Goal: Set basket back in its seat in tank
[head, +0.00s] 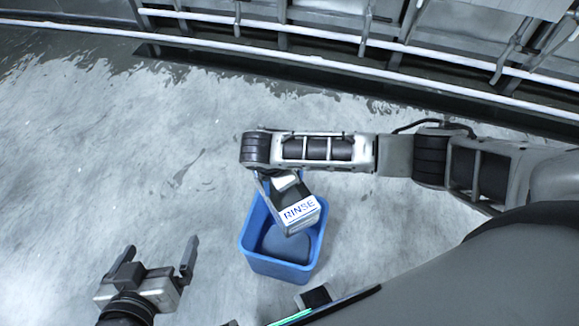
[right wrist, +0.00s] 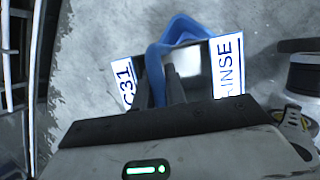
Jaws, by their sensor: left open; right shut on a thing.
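A blue basket (head: 247,245), open at the top, shows below the end of my right arm in the head view. I cannot tell whether it hangs or rests on the floor. In the right wrist view, the dark fingers of my right gripper (right wrist: 159,85) are shut on its blue handle (right wrist: 178,30). A white plate marked RINSE (right wrist: 228,65) and one ending in C31 (right wrist: 126,84) show beside the fingers. The RINSE face (head: 299,209) also shows over the basket in the head view. My left gripper (head: 160,247) is open and empty, left of the basket. I cannot make out the tank's seat.
Wet grey concrete floor (head: 110,150) lies around the basket, clear on the left. A dark channel (head: 300,78) and white rails (head: 330,55) run along the back, with grey metal panels behind them.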

